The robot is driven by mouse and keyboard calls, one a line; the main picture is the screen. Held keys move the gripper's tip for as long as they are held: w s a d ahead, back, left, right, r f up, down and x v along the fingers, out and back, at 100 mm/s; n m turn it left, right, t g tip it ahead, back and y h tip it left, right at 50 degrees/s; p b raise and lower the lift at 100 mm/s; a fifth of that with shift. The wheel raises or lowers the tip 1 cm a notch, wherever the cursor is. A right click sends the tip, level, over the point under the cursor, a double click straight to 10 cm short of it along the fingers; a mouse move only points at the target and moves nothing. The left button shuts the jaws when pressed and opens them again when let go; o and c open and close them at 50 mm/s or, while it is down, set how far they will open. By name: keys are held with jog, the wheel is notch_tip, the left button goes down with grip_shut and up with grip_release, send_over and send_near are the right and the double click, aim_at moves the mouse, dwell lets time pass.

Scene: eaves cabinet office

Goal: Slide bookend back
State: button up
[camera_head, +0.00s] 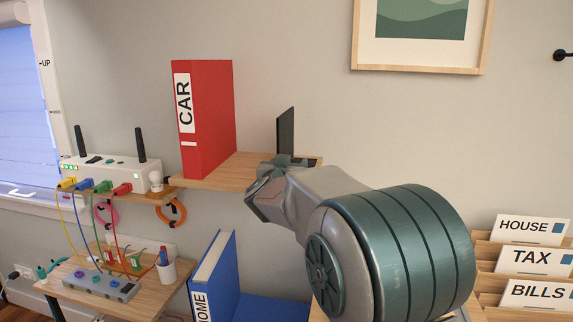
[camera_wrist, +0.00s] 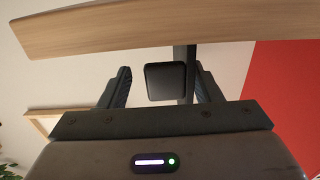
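The dark bookend (camera_head: 285,132) stands upright on the wooden wall shelf (camera_head: 230,170), to the right of the red CAR binder (camera_head: 212,115) with a gap between them. My gripper (camera_head: 268,175) is at the shelf's front edge, just below the bookend in the head view; its fingertips are hard to make out there. In the wrist view the fingers of my gripper (camera_wrist: 164,88) are spread apart. A dark rounded square and the narrow upright of the bookend (camera_wrist: 184,55) show between them. I cannot tell whether either finger touches it.
A white router (camera_head: 110,172) with coloured cables and a small white bulb-like item stand left of the shelf. A blue HOME binder (camera_head: 215,270) stands below. A sorter with HOUSE, TAX and BILLS cards (camera_head: 530,262) is at the right. A picture frame (camera_head: 420,68) hangs above.

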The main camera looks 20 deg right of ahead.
jog(key=shift+r, duration=0.1)
jog(key=shift+s+a, duration=0.35)
jog(key=shift+s, duration=0.1)
jog(key=b+v, duration=0.1)
jog(key=v, duration=1.1)
jog(key=shift+s+b, duration=0.3)
jog(key=shift+b, duration=0.1)
jog(key=shift+a, duration=0.2)
